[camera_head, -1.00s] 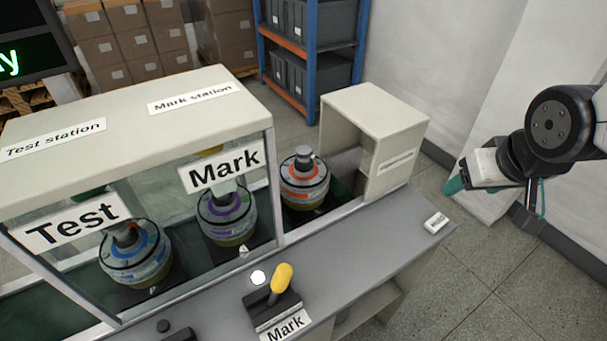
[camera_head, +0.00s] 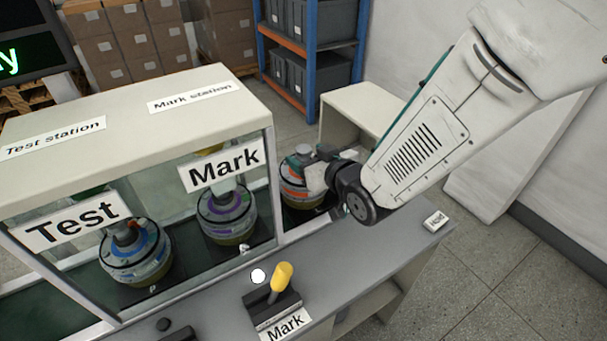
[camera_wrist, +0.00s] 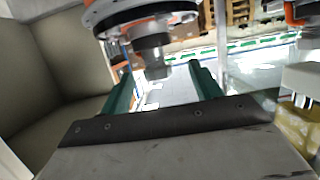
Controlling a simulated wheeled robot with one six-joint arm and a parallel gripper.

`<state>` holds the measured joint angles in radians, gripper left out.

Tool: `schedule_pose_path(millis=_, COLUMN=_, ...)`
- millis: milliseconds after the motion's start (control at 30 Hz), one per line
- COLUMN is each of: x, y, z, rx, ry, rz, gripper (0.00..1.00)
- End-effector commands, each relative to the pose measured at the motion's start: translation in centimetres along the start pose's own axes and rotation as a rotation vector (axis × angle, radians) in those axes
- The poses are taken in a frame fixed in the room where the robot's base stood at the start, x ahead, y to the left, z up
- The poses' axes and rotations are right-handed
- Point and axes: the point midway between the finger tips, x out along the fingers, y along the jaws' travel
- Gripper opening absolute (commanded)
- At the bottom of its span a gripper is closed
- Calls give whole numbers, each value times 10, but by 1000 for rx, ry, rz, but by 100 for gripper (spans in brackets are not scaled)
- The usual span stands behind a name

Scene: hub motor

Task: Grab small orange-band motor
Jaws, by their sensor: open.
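The orange-band motor (camera_head: 292,193) stands upright on the conveyor, right of the Mark station. My gripper (camera_head: 308,163) has come in from the right at the height of the motor's top shaft and hides part of the motor. In the wrist view, the motor (camera_wrist: 135,14) shows at the top, with its grey shaft (camera_wrist: 152,55) between the two green fingers of my gripper (camera_wrist: 160,75) in the picture. The fingers are apart, with gaps visible beside the shaft. I cannot tell whether either finger touches it.
A blue-band motor (camera_head: 135,258) sits under the Test sign and a purple-band motor (camera_head: 226,215) under the Mark sign. A cream housing (camera_head: 355,105) stands behind my arm. A yellow lever (camera_head: 281,278) rises from the grey bench front. A blue-orange shelf (camera_head: 312,60) is behind.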

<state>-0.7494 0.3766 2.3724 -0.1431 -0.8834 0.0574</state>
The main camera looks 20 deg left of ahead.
Motion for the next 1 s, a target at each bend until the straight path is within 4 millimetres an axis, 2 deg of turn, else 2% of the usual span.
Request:
schedule_pose_path(millis=300, x=45, y=4, z=3, rx=0, ry=-2, rz=0, gripper=63)
schedule_pose_path(millis=433, x=52, y=4, z=3, rx=0, ry=-1, rz=0, gripper=63)
schedule_pose_path(millis=633, x=52, y=4, z=3, rx=0, ry=-1, rz=1, gripper=63)
schedule_pose_path(millis=667, x=52, y=4, z=3, rx=0, ry=-2, rz=1, gripper=58)
schedule_pose_path(millis=867, x=52, y=4, z=3, rx=0, ry=-2, rz=1, gripper=2)
schedule_pose_path(millis=1000, x=53, y=4, z=0, rx=0, ry=4, rz=1, gripper=0)
